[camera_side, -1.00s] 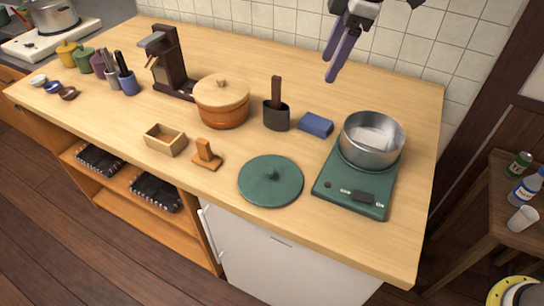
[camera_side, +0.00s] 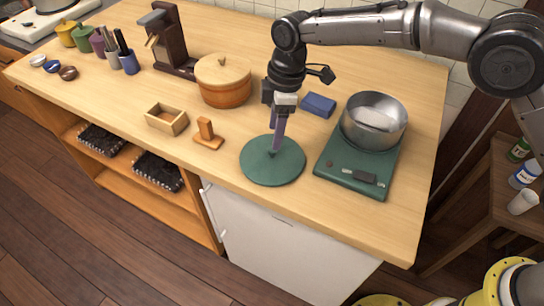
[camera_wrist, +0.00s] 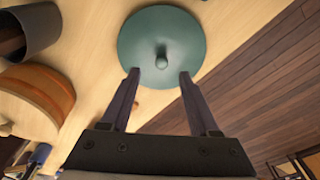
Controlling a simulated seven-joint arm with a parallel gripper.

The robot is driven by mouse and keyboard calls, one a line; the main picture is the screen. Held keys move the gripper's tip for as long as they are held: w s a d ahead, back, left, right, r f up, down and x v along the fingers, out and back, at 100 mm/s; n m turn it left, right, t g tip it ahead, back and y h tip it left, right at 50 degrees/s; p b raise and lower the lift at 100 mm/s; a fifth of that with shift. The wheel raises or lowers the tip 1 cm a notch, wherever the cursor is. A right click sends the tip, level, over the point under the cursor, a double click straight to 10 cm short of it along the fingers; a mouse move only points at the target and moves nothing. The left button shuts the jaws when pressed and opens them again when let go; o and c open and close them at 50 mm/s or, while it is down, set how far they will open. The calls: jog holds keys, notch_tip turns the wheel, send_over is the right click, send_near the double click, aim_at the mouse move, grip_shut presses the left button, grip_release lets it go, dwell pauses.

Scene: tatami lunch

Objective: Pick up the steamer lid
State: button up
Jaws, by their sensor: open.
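The lid is a flat dark green disc with a small central knob. It lies on the counter in the side view (camera_side: 287,172) and fills the top middle of the wrist view (camera_wrist: 140,40). My gripper (camera_side: 276,148) points down over the lid, its purple fingers near the knob. In the wrist view my gripper (camera_wrist: 159,76) is open, one finger on each side, with the knob (camera_wrist: 161,60) just beyond the line of the tips. Nothing is between the fingers. I cannot tell the exact height of the tips above the lid.
Right of the lid stands a green scale (camera_side: 340,172) bearing a steel pot (camera_side: 372,135). Behind are a blue block (camera_side: 318,104) and an orange pot with a wooden lid (camera_side: 222,72). A wooden stand (camera_side: 207,138) sits to the left. The counter's front edge is close.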

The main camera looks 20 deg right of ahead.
aim_at(272, 155)
jog(key=shift+a+f, duration=0.2)
jog(key=shift+f, duration=1.15)
jog(key=shift+a+f, duration=0.15)
jog(key=shift+f, duration=1.2)
grip_shut()
